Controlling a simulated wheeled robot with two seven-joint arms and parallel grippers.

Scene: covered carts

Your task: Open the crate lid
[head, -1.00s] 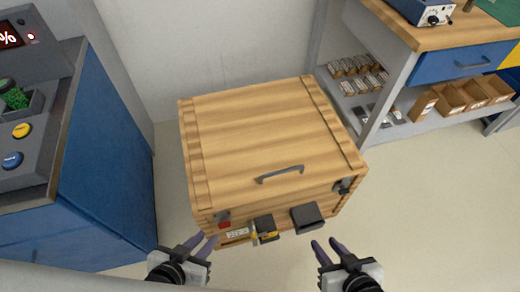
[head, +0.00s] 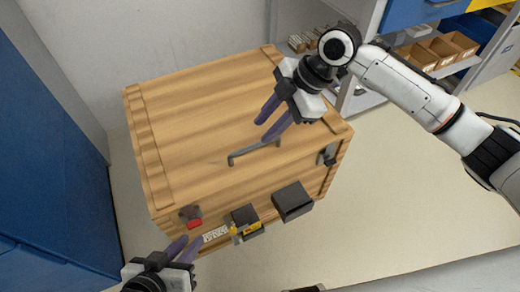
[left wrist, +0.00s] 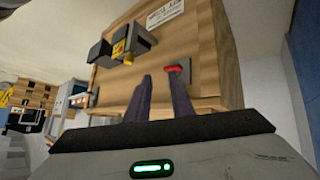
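The wooden crate (head: 165,205) stands on the floor with its lid (head: 200,115) shut. A grey bar handle (head: 253,152) sits near the lid's front edge. A latch with a red tab (head: 194,223) is at the front left, and a dark latch (head: 328,155) at the front right. My left gripper (head: 183,248) is open and empty, just in front of the red-tabbed latch; the left wrist view shows the red tab (left wrist: 174,68) just beyond its spread fingers. My right gripper (head: 267,121) is open above the lid, its fingers pointing toward the handle, apparently not touching it.
Two dark boxes (head: 292,201) and a yellow-marked piece (head: 246,231) stick out from the crate's front, beside a white label (head: 215,233). A blue cabinet (head: 45,150) stands at the left. Shelving with cardboard bins (head: 440,50) is at the back right. Floor right of the crate is clear.

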